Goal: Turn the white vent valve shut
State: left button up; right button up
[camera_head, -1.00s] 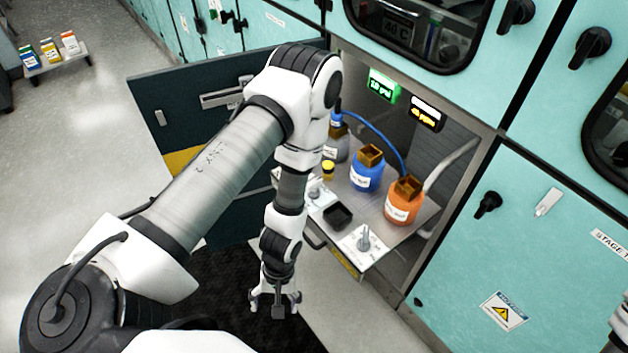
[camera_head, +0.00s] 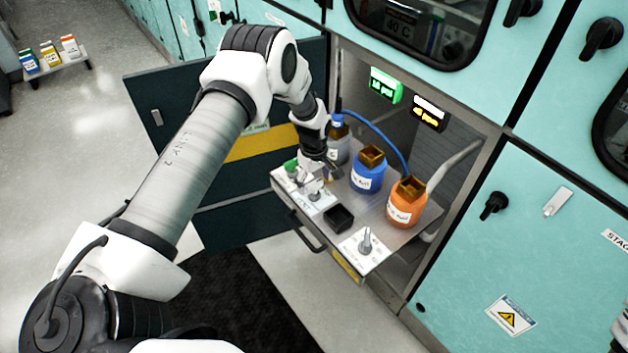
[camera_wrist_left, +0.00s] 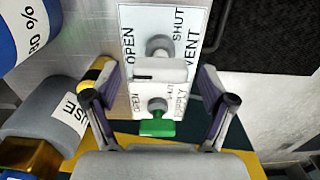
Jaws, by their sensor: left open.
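The white vent valve (camera_wrist_left: 160,70) shows in the left wrist view as a pale bar handle on a round grey knob, on a white plate lettered OPEN, SHUT and VENT. In the head view the white vent valve (camera_head: 315,191) is at the left end of the pulled-out shelf, partly hidden by my gripper. My left gripper (camera_head: 318,175) is over it; in the left wrist view the open fingers (camera_wrist_left: 150,92) stand apart on either side, with a gap on both sides. The green supply valve (camera_wrist_left: 158,128) is just below the white one.
The shelf (camera_head: 388,225) also holds a blue bottle (camera_head: 367,176), an orange bottle (camera_head: 405,207), a grey bottle (camera_head: 341,150), a black tray (camera_head: 339,217) and a grey valve (camera_head: 366,241). An open dark door (camera_head: 240,185) stands left of the shelf.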

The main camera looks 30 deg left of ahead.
pick_arm(q)
jog(key=c, duration=1.2)
jog(key=shift+o, duration=0.2)
jog(key=shift+f+m, duration=0.1)
jog(key=shift+m, duration=0.3)
jog(key=m+b, duration=0.1)
jog(key=m, duration=0.1)
jog(key=shift+m, duration=0.4)
jog(key=m+b, duration=0.2)
jog(key=m, duration=0.3)
jog(key=shift+m, duration=0.3)
jog(key=m+b, duration=0.1)
jog(key=m, duration=0.3)
jog(key=m+b, duration=0.1)
jog(key=m, duration=0.3)
jog(key=shift+m, duration=0.3)
